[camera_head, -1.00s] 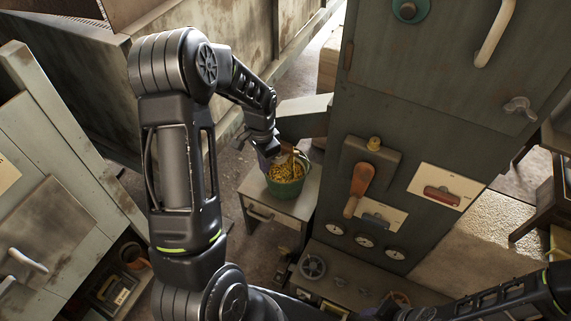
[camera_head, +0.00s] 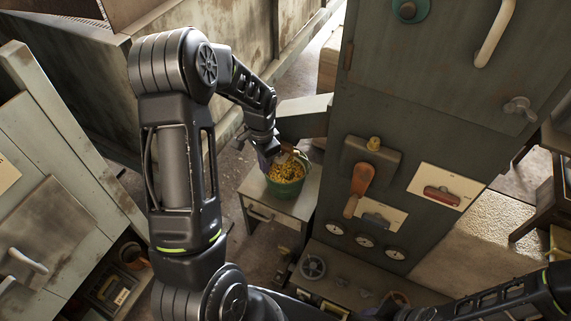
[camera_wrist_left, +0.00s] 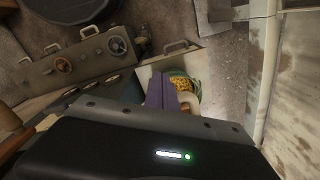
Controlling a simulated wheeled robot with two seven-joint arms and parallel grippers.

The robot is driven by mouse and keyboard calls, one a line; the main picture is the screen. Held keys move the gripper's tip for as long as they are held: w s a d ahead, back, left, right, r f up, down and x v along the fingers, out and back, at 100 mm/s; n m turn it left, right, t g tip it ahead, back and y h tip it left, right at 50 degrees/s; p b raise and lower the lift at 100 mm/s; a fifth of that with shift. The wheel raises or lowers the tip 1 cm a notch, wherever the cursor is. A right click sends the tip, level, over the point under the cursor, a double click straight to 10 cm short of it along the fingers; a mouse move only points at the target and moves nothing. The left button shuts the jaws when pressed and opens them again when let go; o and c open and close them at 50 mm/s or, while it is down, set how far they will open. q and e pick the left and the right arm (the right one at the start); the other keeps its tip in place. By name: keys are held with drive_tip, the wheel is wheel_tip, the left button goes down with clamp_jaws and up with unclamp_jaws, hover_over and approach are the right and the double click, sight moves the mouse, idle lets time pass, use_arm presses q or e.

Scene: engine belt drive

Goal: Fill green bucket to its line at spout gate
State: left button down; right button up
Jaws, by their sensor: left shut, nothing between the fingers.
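The green bucket (camera_head: 287,184) stands on a small pale stand (camera_head: 240,188) below the spout (camera_head: 304,117) that juts from the cabinet's left side. It holds yellow grain-like material; its fill line cannot be made out. The bucket also shows in the left wrist view (camera_wrist_left: 193,86), partly hidden. My left gripper (camera_head: 281,160) is at the spout's mouth, just above the bucket's back rim. Its purple fingers (camera_wrist_left: 172,97) are shut and empty in the left wrist view. My right arm enters at the lower right; its gripper cannot be made out.
The tall dark cabinet (camera_head: 420,110) carries an orange lever (camera_head: 360,182), a red handle (camera_head: 441,195) and several gauges. A low bench (camera_head: 330,285) with a handwheel (camera_head: 313,267) stands in front. A large metal bin (camera_head: 225,50) is behind, and a pale cabinet (camera_head: 60,200) is at left.

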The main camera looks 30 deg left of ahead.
idle(0.3)
use_arm(q)
drive_tip(key=shift+w, duration=0.65)
drive_tip(key=shift+w+a+b, duration=0.1)
drive_tip(key=shift+w+b, duration=0.25)
drive_tip(key=shift+w, duration=0.65)
drive_tip(key=shift+r, duration=0.15)
